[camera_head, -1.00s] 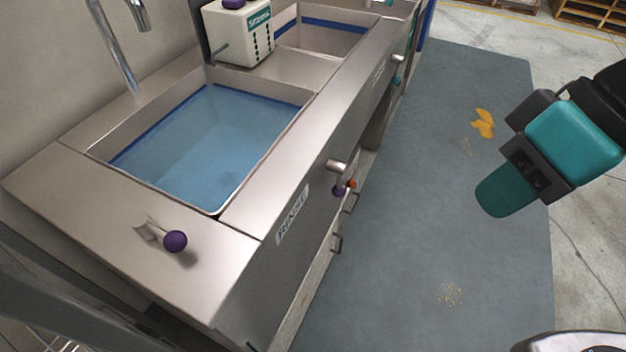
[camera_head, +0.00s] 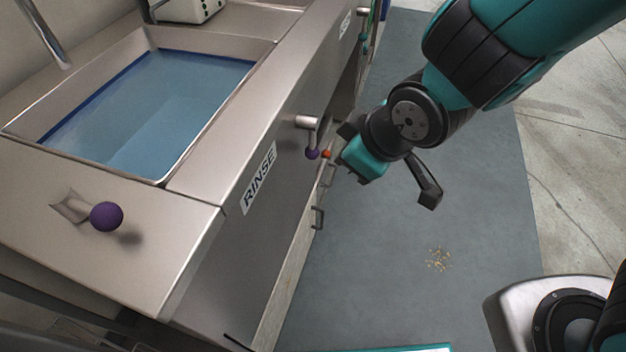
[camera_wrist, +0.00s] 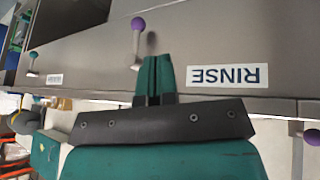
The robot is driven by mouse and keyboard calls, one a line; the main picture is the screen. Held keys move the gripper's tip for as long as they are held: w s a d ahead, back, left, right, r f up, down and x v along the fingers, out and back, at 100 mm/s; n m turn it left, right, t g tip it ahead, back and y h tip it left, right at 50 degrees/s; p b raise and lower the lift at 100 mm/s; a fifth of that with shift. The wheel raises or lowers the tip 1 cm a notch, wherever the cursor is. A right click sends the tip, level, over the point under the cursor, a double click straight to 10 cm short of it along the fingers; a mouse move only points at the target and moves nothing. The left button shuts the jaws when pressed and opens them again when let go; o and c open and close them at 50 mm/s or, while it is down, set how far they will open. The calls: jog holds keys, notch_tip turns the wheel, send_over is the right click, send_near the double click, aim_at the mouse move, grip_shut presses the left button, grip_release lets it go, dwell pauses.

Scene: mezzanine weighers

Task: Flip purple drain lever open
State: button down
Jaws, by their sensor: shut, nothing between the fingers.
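A metal lever with a purple ball knob (camera_head: 312,154) hangs from the sink's front panel, left of the RINSE label in the upside-down wrist view; its knob shows there too (camera_wrist: 138,23). My gripper (camera_wrist: 154,62) is shut and empty. Its teal fingertips lie just beside the lever in the wrist view; I cannot tell whether they touch it. In the head view my gripper's teal body (camera_head: 363,160) is right of the lever, in front of the panel, and the fingertips are unclear. A second purple-ball lever (camera_head: 106,216) stands on the counter top.
The RINSE label (camera_head: 259,178) is on the front panel. The sink (camera_head: 160,110) holds blue water. Handles (camera_head: 318,217) stick out below. The grey floor mat (camera_head: 380,290) is mostly clear, with crumbs (camera_head: 439,258).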

aim_at(312, 141)
jog(key=w+a+f+n+t+b, duration=0.1)
jog(key=a+f+n+t, duration=0.1)
jog(key=f, duration=0.5)
jog(key=shift+w+a+n+y+b, duration=0.15)
jog(key=shift+a+n+y+b, duration=0.2)
jog(key=shift+a+n, duration=0.35)
jog(key=shift+d+f, duration=0.1)
jog(key=shift+f, duration=0.05)
jog(key=w+a+f, duration=0.2)
jog(key=w+f, duration=0.4)
jog(key=w, duration=0.3)
jog(key=shift+w+a+f+b, duration=0.2)
jog(key=shift+a+f+b, duration=0.1)
jog(key=shift+f, duration=0.1)
jog(key=shift+f+b, duration=0.15)
jog(key=shift+b, duration=0.2)
